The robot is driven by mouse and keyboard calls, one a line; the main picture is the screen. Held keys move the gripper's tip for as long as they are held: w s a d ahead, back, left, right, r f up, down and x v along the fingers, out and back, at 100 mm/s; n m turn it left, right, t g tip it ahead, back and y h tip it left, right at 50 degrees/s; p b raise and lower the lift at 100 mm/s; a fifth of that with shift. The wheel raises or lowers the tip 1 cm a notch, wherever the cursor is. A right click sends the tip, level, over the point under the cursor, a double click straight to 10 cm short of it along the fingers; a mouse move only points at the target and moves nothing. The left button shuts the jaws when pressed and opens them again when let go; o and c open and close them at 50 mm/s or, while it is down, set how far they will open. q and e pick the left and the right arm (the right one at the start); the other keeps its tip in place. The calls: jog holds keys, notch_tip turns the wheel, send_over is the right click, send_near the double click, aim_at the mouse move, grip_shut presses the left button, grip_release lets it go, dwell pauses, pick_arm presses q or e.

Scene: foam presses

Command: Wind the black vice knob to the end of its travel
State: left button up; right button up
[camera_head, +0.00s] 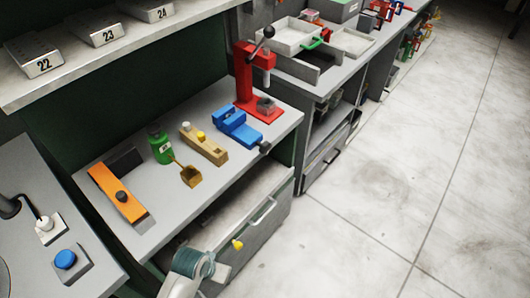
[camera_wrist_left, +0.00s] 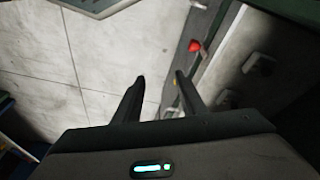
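The blue vice (camera_head: 237,128) sits on the grey worktop near its front right edge. Its black knob (camera_head: 265,147) sticks out at the vice's right front end, at the worktop edge. Nothing touches the knob. My left gripper (camera_wrist_left: 160,85) shows in the left wrist view with its two dark fingers apart and nothing between them. The vice and knob cannot be made out in that view. In the head view, part of my arm shows at the bottom, but no gripper fingers. My right gripper is not in view.
A red press (camera_head: 257,85) with a lever stands behind the vice. Left of the vice are a wooden block (camera_head: 204,145), a brass scoop (camera_head: 190,175), a green bottle (camera_head: 160,144) and an orange plane-like tool (camera_head: 117,193). The floor (camera_head: 400,170) at right is clear.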

pick_arm(q)
jog(key=w+d+r+m+g, duration=0.1)
jog(key=w+d+r, duration=0.3)
jog(key=w, duration=0.3)
jog(key=w+d+r+m+h, duration=0.1)
jog(key=w+d+r, duration=0.2)
jog(key=w+r, duration=0.3)
jog(key=w+d+r+m+g, duration=0.1)
jog(key=w+d+r, duration=0.25)
jog(key=w, duration=0.45)
jog(key=w+r+y, duration=0.1)
jog(key=w+r, duration=0.6)
jog(key=r, duration=0.5)
jog(key=w+r+m+y, duration=0.1)
jog(key=w+r, duration=0.6)
jog(key=r, duration=0.6)
jog(key=shift+w+d+r+m+g+y+p, duration=0.15)
jog(key=shift+w+d+m+g+y+p, duration=0.15)
jog(key=shift+w+g+p, duration=0.1)
